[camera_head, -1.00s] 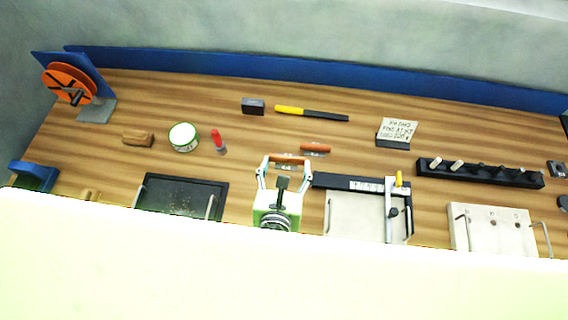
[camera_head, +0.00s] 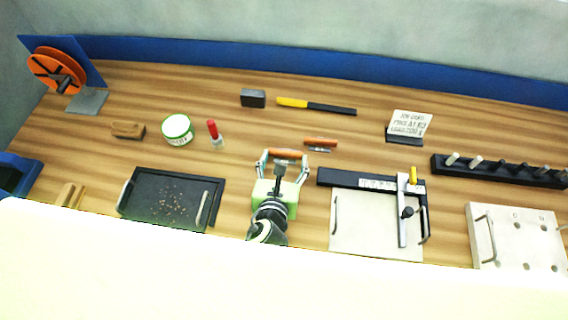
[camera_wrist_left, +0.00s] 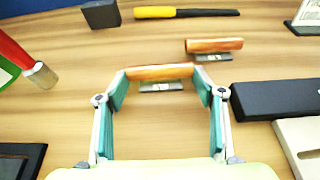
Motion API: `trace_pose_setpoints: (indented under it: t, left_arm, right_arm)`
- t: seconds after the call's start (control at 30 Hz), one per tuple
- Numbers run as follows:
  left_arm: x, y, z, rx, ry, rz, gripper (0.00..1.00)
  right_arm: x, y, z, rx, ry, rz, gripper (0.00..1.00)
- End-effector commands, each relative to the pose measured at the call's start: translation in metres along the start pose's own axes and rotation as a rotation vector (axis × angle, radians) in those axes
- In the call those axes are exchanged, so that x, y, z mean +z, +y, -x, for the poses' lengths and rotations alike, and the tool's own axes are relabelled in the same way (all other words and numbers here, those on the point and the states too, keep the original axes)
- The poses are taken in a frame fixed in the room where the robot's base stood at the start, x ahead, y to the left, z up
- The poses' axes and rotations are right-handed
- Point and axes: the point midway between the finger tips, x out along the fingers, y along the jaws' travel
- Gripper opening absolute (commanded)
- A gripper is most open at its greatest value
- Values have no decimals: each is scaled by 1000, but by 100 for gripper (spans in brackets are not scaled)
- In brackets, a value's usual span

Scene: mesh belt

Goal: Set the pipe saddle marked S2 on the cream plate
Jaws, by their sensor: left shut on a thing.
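My left gripper (camera_head: 284,158) is shut on an orange-brown pipe saddle (camera_head: 286,153) with a small silver plate; in the left wrist view the saddle (camera_wrist_left: 160,72) spans between the two fingers. Its marking is too small to read. A second, similar saddle (camera_head: 321,141) lies on the table just to the right and slightly behind, apart from the gripper. A cream plate (camera_head: 365,238) with side handles lies to the right of my gripper, with a black rail along its back edge. My right gripper is not in view.
A cream board with holes (camera_head: 540,245) and a black peg rack (camera_head: 500,168) are at the right. A black tray (camera_head: 165,195) lies to the left. A black rail (camera_head: 345,178) and upright slide (camera_head: 402,225) border the cream plate.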

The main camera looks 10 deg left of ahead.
Motion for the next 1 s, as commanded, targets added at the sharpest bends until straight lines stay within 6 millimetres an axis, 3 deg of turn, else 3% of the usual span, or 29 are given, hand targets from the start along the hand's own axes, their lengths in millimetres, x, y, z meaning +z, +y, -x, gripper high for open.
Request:
trace_pose_setpoints:
  t: [0.3, 0.33, 0.37, 0.77, 1.0]
  left_arm:
    - [-1, 0, -1, 0, -2, -1, 36]
    - [-1, 0, 0, 0, -1, -1, 70]
    - [-1, 0, 0, 0, -1, -1, 78]
    - [3, 0, 1, 0, -1, 1, 79]
    - [-2, 0, 38, -1, 3, 0, 79]
  right_arm:
    - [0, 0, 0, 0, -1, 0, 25]
    - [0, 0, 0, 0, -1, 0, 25]
    - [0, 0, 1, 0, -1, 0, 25]
    - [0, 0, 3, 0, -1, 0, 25]
    - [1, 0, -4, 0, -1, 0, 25]
